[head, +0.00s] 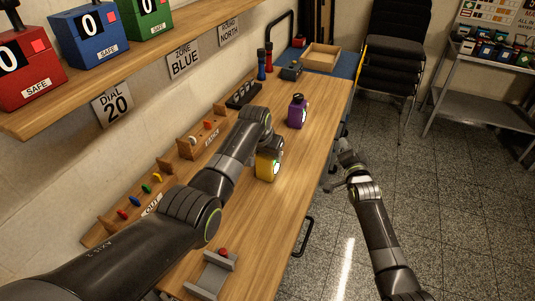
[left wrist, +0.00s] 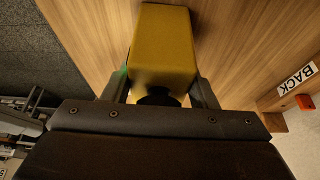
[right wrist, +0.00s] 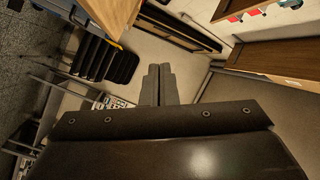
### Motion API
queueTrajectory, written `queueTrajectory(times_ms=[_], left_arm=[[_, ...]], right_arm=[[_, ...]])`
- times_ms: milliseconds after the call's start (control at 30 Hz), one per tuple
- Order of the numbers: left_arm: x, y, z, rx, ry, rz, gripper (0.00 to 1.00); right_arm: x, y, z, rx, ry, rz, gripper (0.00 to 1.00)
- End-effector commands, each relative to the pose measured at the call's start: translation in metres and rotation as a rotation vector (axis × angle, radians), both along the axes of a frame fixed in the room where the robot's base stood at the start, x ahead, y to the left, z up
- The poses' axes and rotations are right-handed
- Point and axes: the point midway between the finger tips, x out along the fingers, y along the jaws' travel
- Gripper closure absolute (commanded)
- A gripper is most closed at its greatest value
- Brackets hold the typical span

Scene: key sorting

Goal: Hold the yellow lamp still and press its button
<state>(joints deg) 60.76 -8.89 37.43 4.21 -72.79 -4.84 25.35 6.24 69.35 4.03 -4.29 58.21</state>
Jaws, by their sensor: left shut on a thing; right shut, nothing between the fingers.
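The yellow lamp (head: 266,167) stands on the wooden bench, with a pale round face toward its right side. My left gripper (head: 267,148) is shut on it from above, partly covering its top. In the left wrist view the yellow body (left wrist: 163,45) sits between the two fingers, with a dark round part close to the palm. I cannot make out the button clearly. My right gripper (head: 342,146) is off the bench's right edge, apart from the lamp. Its fingers (right wrist: 157,85) are shut together and empty.
A purple lamp (head: 297,112) stands farther back on the bench. Wooden racks (head: 198,140) line the wall side. A grey holder with a red knob (head: 211,274) is at the front. A wooden tray (head: 321,57) is at the far end. Open floor lies right of the bench.

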Motion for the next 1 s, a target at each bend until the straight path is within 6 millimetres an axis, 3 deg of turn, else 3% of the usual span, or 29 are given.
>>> queueTrajectory(times_ms=[400, 600, 800, 1000], left_arm=[[0.0, 0.0, 0.0, 0.0, 0.0, 0.0, 0.73], [0.0, 0.0, 0.0, 0.0, 0.0, 0.0, 0.73], [0.0, 0.0, 0.0, 0.0, 0.0, 0.0, 0.73], [0.0, 0.0, 0.0, 0.0, 0.0, 0.0, 0.73]], right_arm=[[-0.032, 0.038, -0.024, 0.989, 0.324, 0.007, 1.0], [-0.049, 0.06, -0.028, 1.36, 0.478, -0.006, 1.0], [-0.06, 0.073, -0.029, 1.551, 0.568, -0.019, 1.0], [-0.058, 0.083, -0.029, 1.592, 0.589, -0.022, 1.0]])
